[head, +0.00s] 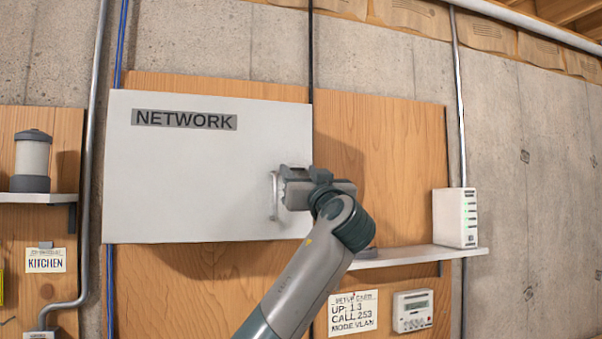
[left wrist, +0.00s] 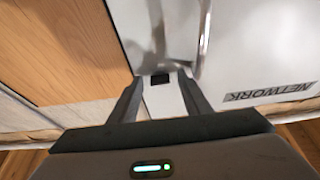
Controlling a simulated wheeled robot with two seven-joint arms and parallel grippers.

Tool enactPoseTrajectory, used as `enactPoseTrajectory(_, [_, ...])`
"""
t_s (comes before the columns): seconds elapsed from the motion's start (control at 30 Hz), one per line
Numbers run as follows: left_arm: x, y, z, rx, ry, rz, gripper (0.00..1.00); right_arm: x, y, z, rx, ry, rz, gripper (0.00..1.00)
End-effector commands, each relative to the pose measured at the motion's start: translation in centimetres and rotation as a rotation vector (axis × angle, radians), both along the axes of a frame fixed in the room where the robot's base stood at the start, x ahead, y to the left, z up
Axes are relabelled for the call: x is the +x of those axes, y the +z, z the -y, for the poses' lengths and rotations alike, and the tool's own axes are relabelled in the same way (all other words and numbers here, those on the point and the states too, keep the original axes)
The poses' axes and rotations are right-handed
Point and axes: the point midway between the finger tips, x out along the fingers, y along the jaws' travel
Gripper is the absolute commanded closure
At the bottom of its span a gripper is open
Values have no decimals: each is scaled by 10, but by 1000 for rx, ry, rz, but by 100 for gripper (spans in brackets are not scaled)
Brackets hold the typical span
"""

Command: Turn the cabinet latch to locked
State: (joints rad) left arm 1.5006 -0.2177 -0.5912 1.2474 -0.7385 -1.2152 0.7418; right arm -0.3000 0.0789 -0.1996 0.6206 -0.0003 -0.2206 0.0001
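The white cabinet (head: 190,180) hangs on the wooden backboard with its door closed, labelled NETWORK. A metal bar handle (head: 274,196) stands near the door's right edge. My left gripper (head: 293,188) is right beside the handle at that edge. In the left wrist view, its two fingers (left wrist: 160,82) are apart, with a pale strip and a small dark square between them. I cannot tell whether that is the latch or whether the fingers touch it. The handle (left wrist: 203,42) runs just beyond the right finger. The latch's position cannot be made out. My right gripper is not in view.
A shelf (head: 420,257) at right holds a white network box (head: 455,217). Below it are a setup card (head: 353,313) and a small meter (head: 412,311). A left shelf (head: 40,198) carries a canister (head: 32,160). Conduit (head: 92,150) runs left of the cabinet.

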Motion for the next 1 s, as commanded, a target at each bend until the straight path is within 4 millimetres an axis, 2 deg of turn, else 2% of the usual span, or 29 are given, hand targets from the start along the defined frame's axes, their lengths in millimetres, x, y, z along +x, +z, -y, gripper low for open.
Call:
enactPoseTrajectory(0.03, [0,0,0,0,0,0,66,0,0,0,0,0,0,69])
enactPoseTrajectory(0.17, [0,0,0,0,0,0,97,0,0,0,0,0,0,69])
enactPoseTrajectory(0.63, [-1,-1,-1,53,0,-17,97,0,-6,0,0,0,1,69])
enactPoseTrajectory(1.0, [-2,-1,-3,278,-3,-88,97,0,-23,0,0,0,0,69])
